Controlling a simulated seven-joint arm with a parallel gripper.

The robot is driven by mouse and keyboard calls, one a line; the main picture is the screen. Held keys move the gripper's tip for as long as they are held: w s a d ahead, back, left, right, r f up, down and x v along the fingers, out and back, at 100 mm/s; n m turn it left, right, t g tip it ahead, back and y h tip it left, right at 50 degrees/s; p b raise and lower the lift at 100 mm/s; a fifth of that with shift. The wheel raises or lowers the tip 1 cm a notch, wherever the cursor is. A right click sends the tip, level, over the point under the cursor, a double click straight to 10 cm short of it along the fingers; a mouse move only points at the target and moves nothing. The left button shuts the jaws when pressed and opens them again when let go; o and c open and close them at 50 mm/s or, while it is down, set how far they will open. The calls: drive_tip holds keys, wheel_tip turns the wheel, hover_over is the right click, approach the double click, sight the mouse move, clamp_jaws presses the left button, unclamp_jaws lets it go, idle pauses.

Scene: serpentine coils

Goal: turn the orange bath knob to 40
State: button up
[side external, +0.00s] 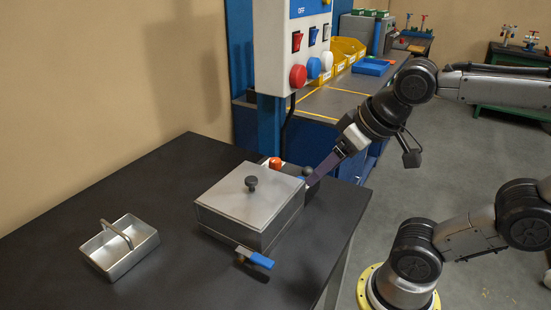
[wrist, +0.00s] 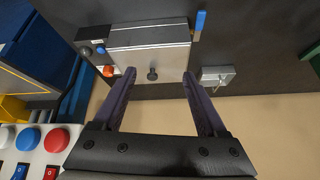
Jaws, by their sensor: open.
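The orange bath knob (side external: 275,163) stands at the back corner of the metal bath (side external: 270,238). In the wrist view the knob (wrist: 108,71) is left of the bath (wrist: 150,36), outside the left finger. Its dial marks are too small to read. The bath is covered by a flat lid (side external: 225,190) with a dark round handle (side external: 251,183). My gripper (side external: 311,181) is near the bath's right side in the side view, pointing down-left. In the wrist view my gripper (wrist: 158,73) is open, its two long purple fingers apart with nothing held between them.
A blue-handled valve (side external: 255,258) projects from the bath's front. An empty metal basket (side external: 120,262) with a handle sits left on the dark table (side external: 60,215). A post with a switch panel (side external: 296,25) stands behind. The table between basket and bath is clear.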

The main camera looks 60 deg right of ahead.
drive_tip(key=w+d+r+m+h, duration=0.1)
drive_tip(key=w+d+r+m, duration=0.15)
drive_tip(key=w, duration=0.45)
drive_tip(key=m+g+h, duration=0.2)
drive_tip(key=m+g, duration=0.1)
drive_tip(key=m, duration=0.1)
hover_over(275, 160)
drive_tip(key=s+a, duration=0.4)
wheel_tip(275, 160, down, 6)
drive_tip(key=x, duration=1.3)
drive_tip(key=shift+f, duration=0.3)
clamp_jaws()
